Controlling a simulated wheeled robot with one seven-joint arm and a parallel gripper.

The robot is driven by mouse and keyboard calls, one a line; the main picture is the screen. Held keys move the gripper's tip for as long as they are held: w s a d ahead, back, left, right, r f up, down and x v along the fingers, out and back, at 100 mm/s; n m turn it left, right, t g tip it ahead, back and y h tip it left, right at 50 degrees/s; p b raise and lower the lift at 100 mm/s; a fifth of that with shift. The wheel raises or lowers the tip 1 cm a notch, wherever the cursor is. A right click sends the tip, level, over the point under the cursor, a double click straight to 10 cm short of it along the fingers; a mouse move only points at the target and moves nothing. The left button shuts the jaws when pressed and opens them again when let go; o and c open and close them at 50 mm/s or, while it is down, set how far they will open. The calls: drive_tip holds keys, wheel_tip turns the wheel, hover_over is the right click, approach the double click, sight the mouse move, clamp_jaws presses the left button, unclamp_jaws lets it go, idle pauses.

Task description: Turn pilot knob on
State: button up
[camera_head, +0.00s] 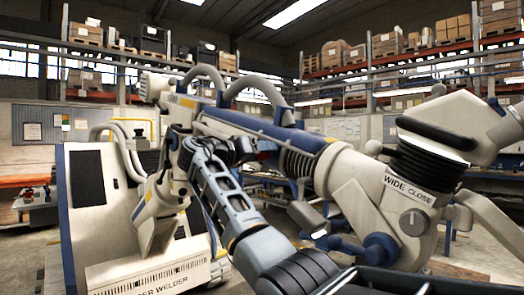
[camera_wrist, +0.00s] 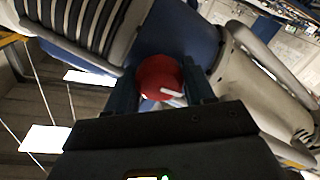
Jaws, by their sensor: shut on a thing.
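A round red knob (camera_wrist: 158,72) with a white line on its face sits on a blue part of the machine in the wrist view. I take it as the pilot knob. My gripper (camera_wrist: 162,84) has one dark finger on each side of the knob and is shut on it. The knob is mostly hidden there by my gripper.
A grey dial (camera_head: 413,222) marked WIDE and CLOSE is on the machine's right part. A beige welder unit (camera_head: 95,190) stands at the left. Black bellows (camera_head: 425,160) and thick grey hoses (camera_head: 255,85) surround the work area. Shelves with boxes are far behind.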

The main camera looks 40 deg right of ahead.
idle(0.3)
drive_tip(key=o, duration=1)
drive_tip(key=shift+s+a+b, duration=0.1)
drive_tip(key=shift+a+b, duration=0.95)
drive_tip(key=shift+a, duration=2.85)
